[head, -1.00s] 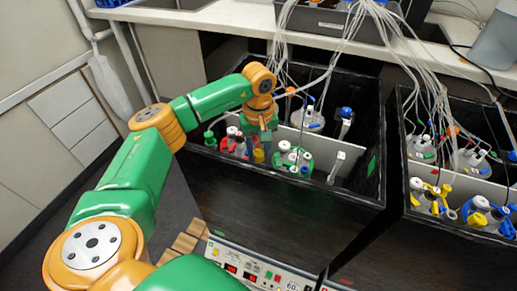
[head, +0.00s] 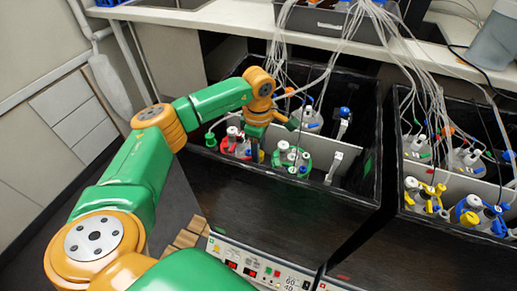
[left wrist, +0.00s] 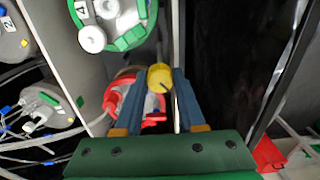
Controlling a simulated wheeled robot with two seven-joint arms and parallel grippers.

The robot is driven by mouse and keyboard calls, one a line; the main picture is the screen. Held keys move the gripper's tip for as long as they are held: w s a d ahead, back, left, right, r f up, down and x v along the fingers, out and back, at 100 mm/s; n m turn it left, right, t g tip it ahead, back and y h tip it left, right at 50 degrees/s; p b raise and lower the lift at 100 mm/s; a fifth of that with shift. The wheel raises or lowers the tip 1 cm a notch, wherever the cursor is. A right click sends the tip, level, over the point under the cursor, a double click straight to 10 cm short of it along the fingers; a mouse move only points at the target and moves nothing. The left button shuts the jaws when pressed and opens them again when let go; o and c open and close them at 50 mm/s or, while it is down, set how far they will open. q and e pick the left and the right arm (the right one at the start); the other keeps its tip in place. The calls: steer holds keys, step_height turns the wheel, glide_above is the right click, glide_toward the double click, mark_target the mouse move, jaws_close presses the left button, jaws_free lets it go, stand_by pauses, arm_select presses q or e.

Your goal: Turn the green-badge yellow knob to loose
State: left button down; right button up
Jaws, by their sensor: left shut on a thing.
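A yellow knob (left wrist: 160,77) with a dark mark on its face sits between the two blue fingers of my left gripper (left wrist: 163,88), which is shut on it. In the head view my left gripper (head: 254,146) reaches down into the left black box, between a red-collared vessel (head: 230,143) and a green-collared vessel (head: 291,160). In the left wrist view the red-collared vessel (left wrist: 125,97) lies just behind and beside the knob, partly hidden by the fingers. No badge on the knob can be made out. My right gripper is not in view.
The black box (head: 300,200) has high walls and a pale divider (head: 325,150). More vessels and many thin tubes fill its far part. A second black box (head: 450,245) with blue and yellow vessels stands to the right. A control panel (head: 265,270) is at the front.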

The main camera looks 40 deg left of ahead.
arm_select(q)
steer(key=n+p, duration=0.1)
steer(key=n, duration=0.4)
steer(key=shift+r+n, duration=0.1)
steer(key=shift+n, duration=0.2)
steer(key=shift+n+p, duration=0.45)
steer(key=shift+n, duration=1.75)
steer(key=c, duration=0.5)
jaws_free()
step_height(320, 180, up, 7)
